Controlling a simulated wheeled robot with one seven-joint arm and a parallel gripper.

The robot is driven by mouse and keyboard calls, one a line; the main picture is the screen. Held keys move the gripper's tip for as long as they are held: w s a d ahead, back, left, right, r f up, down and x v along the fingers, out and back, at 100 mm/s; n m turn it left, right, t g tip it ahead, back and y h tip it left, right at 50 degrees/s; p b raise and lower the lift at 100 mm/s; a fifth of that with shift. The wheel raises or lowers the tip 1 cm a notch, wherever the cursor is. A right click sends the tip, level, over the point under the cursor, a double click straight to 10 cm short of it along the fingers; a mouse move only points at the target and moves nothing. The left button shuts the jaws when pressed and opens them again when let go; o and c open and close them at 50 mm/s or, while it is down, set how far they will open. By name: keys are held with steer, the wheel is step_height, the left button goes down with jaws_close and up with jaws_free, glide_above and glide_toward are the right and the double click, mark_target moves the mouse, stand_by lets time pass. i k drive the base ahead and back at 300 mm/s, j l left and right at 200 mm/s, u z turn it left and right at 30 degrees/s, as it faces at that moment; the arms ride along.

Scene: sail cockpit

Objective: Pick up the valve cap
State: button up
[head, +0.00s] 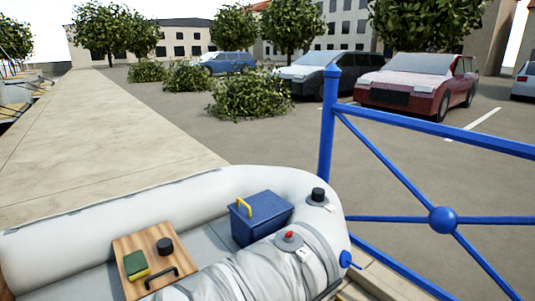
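A small black round cap (165,246), which looks like the valve cap, sits on a wooden board (127,251) inside the grey inflatable boat (120,205). On the boat's tube, a valve with a red top (290,236) shows on a light patch. Farther along the tube, another light patch carries a black cylindrical cap (318,194). My gripper is not in view.
A green and yellow sponge (136,264) and a black handle (161,278) are on the board near the cap. A blue box (261,218) with a yellow handle stands in the boat. A blue railing (440,130) rises at the right.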

mark_target(165, 246)
steer(key=i+u, duration=0.1)
steer(key=u, duration=0.4)
steer(key=i+l+u, duration=0.1)
steer(key=i+u, duration=0.2)
steer(key=i, duration=0.15)
steer(key=i+l+u, duration=0.15)
steer(key=i+u, duration=0.15)
steer(key=i+l+z, duration=0.1)
steer(key=i, duration=0.65)
steer(key=i+l+u, duration=0.2)
steer(key=l, duration=0.2)
